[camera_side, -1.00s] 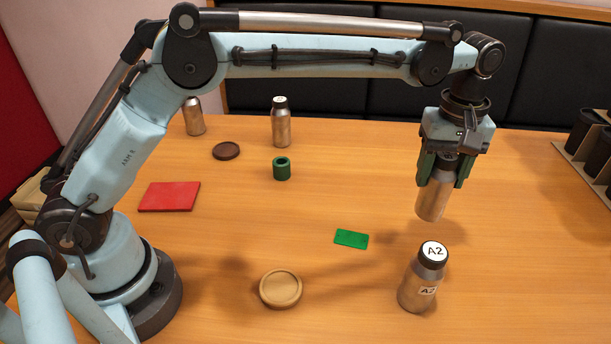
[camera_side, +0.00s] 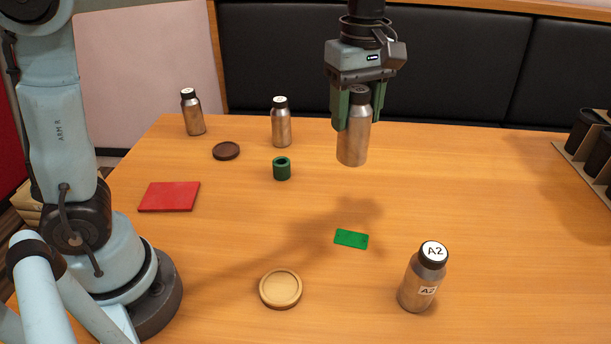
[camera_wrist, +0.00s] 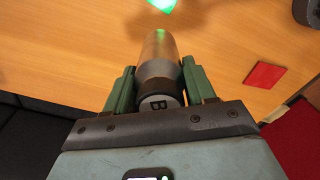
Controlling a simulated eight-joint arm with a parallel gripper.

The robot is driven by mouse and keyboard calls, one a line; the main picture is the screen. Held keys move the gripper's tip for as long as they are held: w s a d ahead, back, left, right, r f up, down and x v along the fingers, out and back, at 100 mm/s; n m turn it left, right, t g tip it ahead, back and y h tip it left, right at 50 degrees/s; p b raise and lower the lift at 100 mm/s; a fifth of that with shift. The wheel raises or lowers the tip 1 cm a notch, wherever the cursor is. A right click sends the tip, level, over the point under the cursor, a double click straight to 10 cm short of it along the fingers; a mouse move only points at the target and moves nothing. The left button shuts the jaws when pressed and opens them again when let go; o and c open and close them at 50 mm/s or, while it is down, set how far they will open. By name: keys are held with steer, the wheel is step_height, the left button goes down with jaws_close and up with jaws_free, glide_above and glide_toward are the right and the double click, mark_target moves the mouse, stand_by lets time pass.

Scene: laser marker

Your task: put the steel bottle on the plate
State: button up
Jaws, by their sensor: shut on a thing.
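My gripper (camera_side: 355,120) is shut on a steel bottle (camera_side: 352,150) and holds it upright, well above the table. In the wrist view the held bottle (camera_wrist: 159,62) has a cap marked B and sits between the green fingers of my gripper (camera_wrist: 160,85). A flat green rectangular plate (camera_side: 351,239) lies on the table below and in front of the bottle; a green corner (camera_wrist: 162,6) shows at the wrist view's top edge. A flat red rectangular plate (camera_side: 169,196) lies at left. I cannot tell which one the task means.
A steel bottle marked A2 (camera_side: 422,280) stands at the front right. Two more bottles (camera_side: 193,114) (camera_side: 281,124) stand at the back left. The right middle is clear.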

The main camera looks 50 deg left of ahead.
steer(key=s+a+f+n, duration=0.3)
steer(key=s+a+n, duration=0.9)
steer(key=s+a, duration=0.8)
steer(key=shift+s+a+f, duration=0.9)
steer(key=shift+a+f, duration=0.65)
steer(key=shift+f, duration=0.3)
steer(key=shift+s+a+f, duration=0.85)
steer(key=shift+a+f, duration=0.7)
steer(key=shift+f, duration=0.3)
steer(key=shift+s+a+f, duration=0.9)
steer(key=shift+a+f, duration=0.65)
steer(key=shift+f, duration=0.3)
steer(key=shift+f, duration=0.15)
steer(key=o, duration=1.2)
